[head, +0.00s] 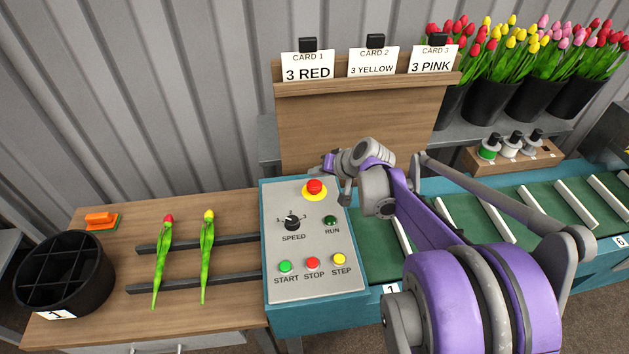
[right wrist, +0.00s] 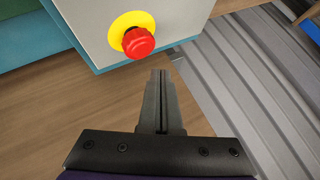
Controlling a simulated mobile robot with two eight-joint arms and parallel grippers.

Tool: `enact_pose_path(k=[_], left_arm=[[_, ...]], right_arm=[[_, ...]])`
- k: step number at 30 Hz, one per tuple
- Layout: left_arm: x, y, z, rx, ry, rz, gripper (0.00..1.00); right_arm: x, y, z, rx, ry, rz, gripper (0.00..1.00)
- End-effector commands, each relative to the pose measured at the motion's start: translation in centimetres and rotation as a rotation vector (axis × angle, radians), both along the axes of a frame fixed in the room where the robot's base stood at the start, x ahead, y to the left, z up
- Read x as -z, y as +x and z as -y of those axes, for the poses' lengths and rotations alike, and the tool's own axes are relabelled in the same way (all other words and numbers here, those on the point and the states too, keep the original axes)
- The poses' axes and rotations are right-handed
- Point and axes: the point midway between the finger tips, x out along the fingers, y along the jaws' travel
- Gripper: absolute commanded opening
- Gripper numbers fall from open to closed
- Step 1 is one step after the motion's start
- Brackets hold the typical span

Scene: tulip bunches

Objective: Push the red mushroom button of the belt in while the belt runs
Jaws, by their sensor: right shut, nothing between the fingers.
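The red mushroom button (head: 314,187) sits on a yellow disc at the top of the grey control panel (head: 284,259). Its domed head stands up from the disc and nothing touches it. My right gripper (head: 322,169) is behind the button, beyond the panel's far edge. In the right wrist view, the shut, empty fingers (right wrist: 160,76) are beside the red button (right wrist: 138,42), apart from it. The green belt (head: 378,262) with white slats lies right of the panel, partly hidden by my right arm. One frame cannot show whether it runs. My left gripper is not in view.
The panel also has a speed knob (head: 292,222), a dark green RUN lamp (head: 330,221) and START, STOP and STEP buttons. Two tulips lie on rails at left, near a black divided bucket (head: 66,268). A wooden card board (head: 350,125) stands behind the panel.

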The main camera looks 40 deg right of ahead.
Motion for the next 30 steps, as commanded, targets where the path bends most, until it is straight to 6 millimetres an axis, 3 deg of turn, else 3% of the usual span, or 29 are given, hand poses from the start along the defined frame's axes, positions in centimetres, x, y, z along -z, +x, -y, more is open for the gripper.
enact_pose_path(k=[1, 9, 26, 30], left_arm=[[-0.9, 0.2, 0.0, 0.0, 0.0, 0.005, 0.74], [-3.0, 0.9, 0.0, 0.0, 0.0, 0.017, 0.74], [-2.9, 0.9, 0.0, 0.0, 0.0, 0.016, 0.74], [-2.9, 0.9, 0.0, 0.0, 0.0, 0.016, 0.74]], right_arm=[[-1.0, 0.1, 0.0, 0.001, 0.0, 0.002, 0.0], [-3.5, 0.1, 0.0, 0.0, 0.001, 0.002, 0.0], [-3.4, 0.0, 0.0, 0.0, 0.0, 0.0, 0.0], [-3.3, -0.8, -2.3, -0.034, -0.017, -0.024, 0.0]])
